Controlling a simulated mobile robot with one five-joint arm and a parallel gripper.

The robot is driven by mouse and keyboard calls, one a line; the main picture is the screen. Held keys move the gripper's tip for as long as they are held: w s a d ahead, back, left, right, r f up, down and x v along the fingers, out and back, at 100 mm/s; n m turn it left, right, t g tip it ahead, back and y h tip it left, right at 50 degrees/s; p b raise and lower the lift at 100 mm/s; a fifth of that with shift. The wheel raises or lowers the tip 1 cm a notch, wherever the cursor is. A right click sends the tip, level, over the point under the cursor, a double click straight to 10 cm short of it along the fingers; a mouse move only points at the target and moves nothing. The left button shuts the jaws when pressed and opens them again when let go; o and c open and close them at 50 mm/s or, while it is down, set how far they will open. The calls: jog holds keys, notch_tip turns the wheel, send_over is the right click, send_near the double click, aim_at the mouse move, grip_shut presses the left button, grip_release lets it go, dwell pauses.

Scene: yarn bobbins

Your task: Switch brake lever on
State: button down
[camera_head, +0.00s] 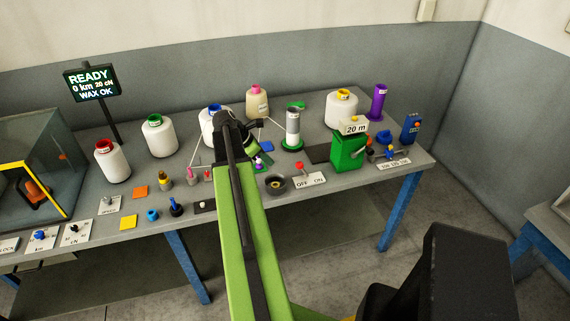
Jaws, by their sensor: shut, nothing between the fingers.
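A small lever with a red knob (300,167) stands on a white plate (313,181) marked OFF and ON, near the front edge of the table. The knob is over the OFF end of the plate, at the left. My gripper (260,158) is at the end of my green arm, left of the lever and apart from it. It is shut and empty, and small in the picture. My arm hides part of the table behind it.
The grey table (130,195) holds several white bobbins, one of them (159,136) with a green top. A dark round part (275,185) lies just left of the plate. A green box (348,151) marked 20 m stands to its right. A sign (92,82) reads READY.

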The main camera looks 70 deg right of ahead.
aim_at(303, 170)
jog(key=b+x, duration=0.8)
jog(key=x, duration=0.2)
jog(key=shift+f+b, duration=0.4)
jog(key=shift+f, duration=0.1)
jog(key=shift+s+d+r+p, duration=0.4)
jog(key=shift+d+r+p, duration=0.1)
jog(key=shift+r+p, duration=0.15)
jog(key=shift+s+d+r+p, duration=0.4)
jog(key=shift+d+r+p, duration=0.05)
jog(key=shift+r+p, duration=0.15)
jog(key=shift+s+d, duration=0.35)
jog(key=shift+d, duration=0.05)
